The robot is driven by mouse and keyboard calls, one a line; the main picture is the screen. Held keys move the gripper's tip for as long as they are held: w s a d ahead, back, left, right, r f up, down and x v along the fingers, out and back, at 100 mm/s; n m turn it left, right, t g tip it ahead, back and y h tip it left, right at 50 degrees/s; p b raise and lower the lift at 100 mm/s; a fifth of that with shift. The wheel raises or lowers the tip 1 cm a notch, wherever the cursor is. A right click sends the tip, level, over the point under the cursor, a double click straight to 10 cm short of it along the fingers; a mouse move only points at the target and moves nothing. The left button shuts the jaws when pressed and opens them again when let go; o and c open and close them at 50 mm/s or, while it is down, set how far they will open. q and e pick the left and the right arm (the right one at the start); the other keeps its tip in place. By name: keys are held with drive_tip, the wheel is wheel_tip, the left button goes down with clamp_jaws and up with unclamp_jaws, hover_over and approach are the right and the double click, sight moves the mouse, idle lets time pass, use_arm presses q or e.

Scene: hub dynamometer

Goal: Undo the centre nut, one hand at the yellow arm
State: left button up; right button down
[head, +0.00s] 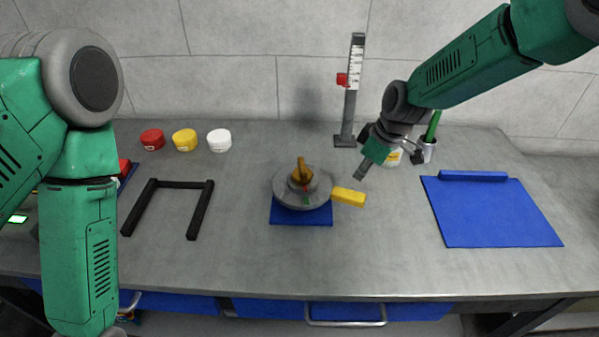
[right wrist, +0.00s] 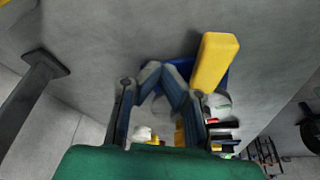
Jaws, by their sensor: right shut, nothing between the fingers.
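The hub is a round grey disc (head: 287,193) on a small blue mat (head: 290,217) at the middle of the bench. An orange-brown centre nut (head: 301,173) with a raised grip stands on it. The yellow arm (head: 348,197) sticks out from the disc to the right; it also shows in the right wrist view (right wrist: 214,62). My right gripper (head: 361,171) is above and just right of the yellow arm's outer end, apart from it. Its fingers (right wrist: 162,70) are shut and empty, beside the yellow arm. My left gripper is out of view; only its arm shows.
Red (head: 152,139), yellow (head: 184,140) and white (head: 219,140) lidded jars stand at the back left. A black U-shaped frame (head: 148,204) lies left of the hub. A height gauge (head: 351,95) stands behind. A blue mat (head: 490,215) lies right. The bench front is clear.

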drive_tip(key=shift+d+f, duration=0.5)
drive_tip(key=shift+f, duration=0.3)
drive_tip(key=shift+a+f, duration=0.45)
drive_tip(key=shift+f, duration=0.35)
drive_tip(key=shift+d+f, duration=0.35)
drive_tip(key=shift+f, duration=0.5)
drive_tip(key=shift+x, duration=0.95)
drive_tip(key=shift+s+d+f, duration=0.1)
drive_tip(key=shift+s+f, duration=0.05)
drive_tip(key=shift+f, duration=0.4)
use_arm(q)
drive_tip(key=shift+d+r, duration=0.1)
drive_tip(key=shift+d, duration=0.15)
use_arm(e)
drive_tip(key=shift+r, duration=0.1)
drive_tip(key=shift+r, duration=0.85)
